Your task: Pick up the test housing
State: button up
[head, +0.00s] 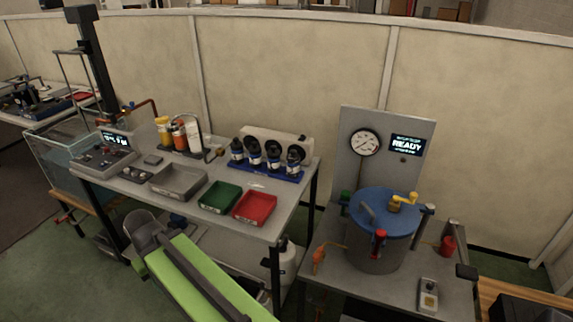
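I cannot tell for certain which thing is the test housing. Several dark round-topped units with blue and white bodies (273,162) stand in a row on a blue rack (265,174) at the back right of the long grey bench; they may be housings. My lime-green arm link crosses the bottom of the head view, in front of the bench, with a dark grey joint at its upper left end. No fingers of my gripper can be made out, and nothing held shows.
The grey bench (228,219) bears a grey tray (178,182), a green bin (220,197), a red bin (254,206), bottles (180,137) and a control box (104,154). A blue-lidded vessel (383,232) stands on the right table, before a panel (385,133) reading READY.

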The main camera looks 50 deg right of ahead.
aim_at(292, 164)
jog(key=i, duration=0.95)
jog(key=z, duration=0.05)
